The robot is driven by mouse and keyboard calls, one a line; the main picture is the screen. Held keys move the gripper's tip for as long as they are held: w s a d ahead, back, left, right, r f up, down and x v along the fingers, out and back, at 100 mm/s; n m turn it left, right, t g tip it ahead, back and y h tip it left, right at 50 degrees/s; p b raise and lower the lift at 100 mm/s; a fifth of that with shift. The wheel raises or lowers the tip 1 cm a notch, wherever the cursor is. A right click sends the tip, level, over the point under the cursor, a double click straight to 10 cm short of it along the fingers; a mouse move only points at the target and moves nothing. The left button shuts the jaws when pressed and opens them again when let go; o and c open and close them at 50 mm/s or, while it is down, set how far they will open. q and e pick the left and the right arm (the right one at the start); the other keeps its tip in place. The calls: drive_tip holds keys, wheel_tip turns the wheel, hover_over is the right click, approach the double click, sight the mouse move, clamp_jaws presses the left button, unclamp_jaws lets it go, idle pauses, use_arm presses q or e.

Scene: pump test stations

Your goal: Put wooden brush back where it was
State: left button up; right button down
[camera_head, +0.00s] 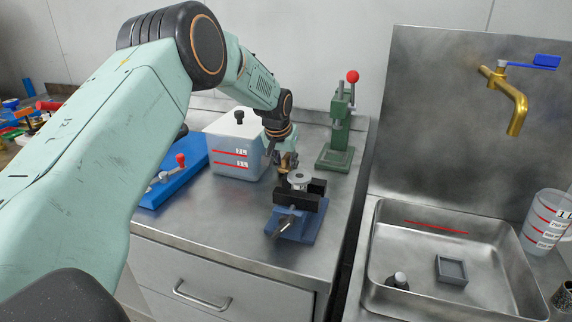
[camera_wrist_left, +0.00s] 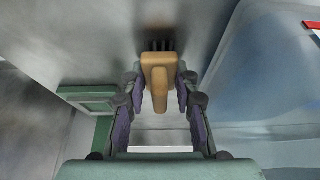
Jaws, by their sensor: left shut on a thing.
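My left gripper (camera_head: 285,163) is above the steel bench, behind a blue vise (camera_head: 293,225) and just right of a white-lidded tank. The left wrist view shows its two fingers (camera_wrist_left: 158,108) shut on the wooden brush (camera_wrist_left: 158,72), a tan wooden piece with dark bristles at its far end. In the head view the brush is small and mostly hidden by the gripper; I cannot tell whether its bristles touch the bench. My right gripper is not in view.
The tank (camera_head: 236,145) stands close on the left and a green press (camera_head: 340,125) with a red knob at the back right. A blue plate (camera_head: 172,172) with a red-knobbed lever lies left. A sink (camera_head: 450,250) with a brass tap (camera_head: 512,100) is right of the bench.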

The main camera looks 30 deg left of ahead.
use_arm(q)
drive_tip(key=o, duration=0.7)
drive_tip(key=shift+w+f, duration=0.1)
drive_tip(key=o, duration=0.3)
drive_tip(key=shift+s+d+r, duration=0.25)
drive_tip(key=shift+s+r, duration=0.1)
drive_tip(key=shift+r, duration=0.1)
drive_tip(key=shift+w+a+f, duration=0.2)
drive_tip(key=shift+f, duration=0.05)
drive_tip(key=p+v, duration=0.2)
drive_tip(key=v, duration=1)
drive_tip(key=shift+s+d+r, duration=0.1)
drive_tip(key=shift+s, duration=0.05)
